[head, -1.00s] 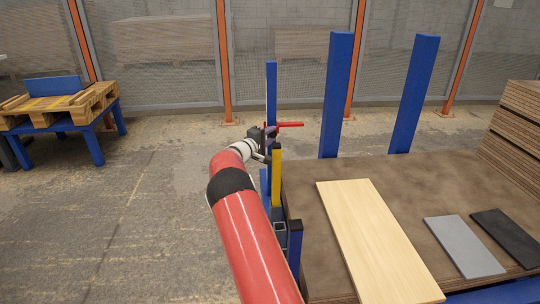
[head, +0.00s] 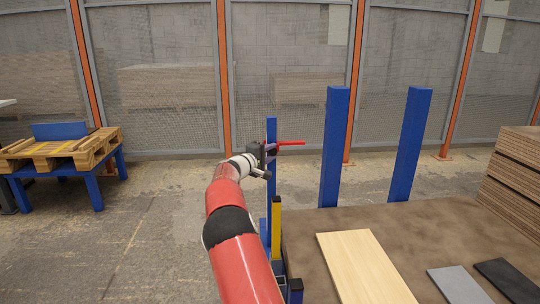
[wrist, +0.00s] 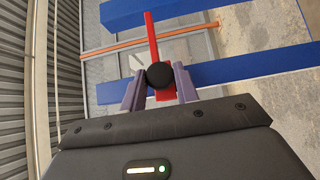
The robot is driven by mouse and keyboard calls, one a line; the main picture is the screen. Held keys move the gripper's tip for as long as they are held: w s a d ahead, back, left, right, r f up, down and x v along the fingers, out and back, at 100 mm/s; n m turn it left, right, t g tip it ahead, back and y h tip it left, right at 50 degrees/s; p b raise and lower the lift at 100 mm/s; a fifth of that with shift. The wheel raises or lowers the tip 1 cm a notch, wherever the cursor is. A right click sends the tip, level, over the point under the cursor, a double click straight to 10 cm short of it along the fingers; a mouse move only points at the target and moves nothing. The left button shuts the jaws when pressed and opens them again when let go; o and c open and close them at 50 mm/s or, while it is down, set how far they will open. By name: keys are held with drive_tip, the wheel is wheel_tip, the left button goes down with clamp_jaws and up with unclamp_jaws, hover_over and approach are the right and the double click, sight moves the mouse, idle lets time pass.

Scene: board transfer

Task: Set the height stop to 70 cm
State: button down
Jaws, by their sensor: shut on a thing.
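The height stop is a red piece with a thin red arm (head: 291,142) pointing right, on a thin blue upright post (head: 271,175) at the table's left edge. In the wrist view a black round knob (wrist: 160,75) sits in front of the red stop (wrist: 153,38). My gripper (head: 264,154) is at the post. Its two purple-grey fingers (wrist: 155,90) are shut on the black knob, one on each side. A yellow bar (head: 277,222) stands just in front of the post. I cannot read any height marks.
A brown table (head: 305,223) holds a pale wood board (head: 362,265), a grey board (head: 458,285) and a black board (head: 510,278). Two thick blue posts (head: 335,145) stand behind it. Stacked brown boards (head: 515,170) are at right. Floor at left is clear up to a pallet (head: 62,150).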

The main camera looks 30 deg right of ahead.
drive_tip(key=shift+r, duration=0.45)
drive_tip(key=c, duration=1.1)
unclamp_jaws()
drive_tip(key=shift+f, duration=0.15)
drive_tip(key=b+v, duration=0.1)
drive_tip(key=v, duration=0.6)
drive_tip(key=shift+s+a, duration=0.15)
drive_tip(key=shift+a, duration=0.25)
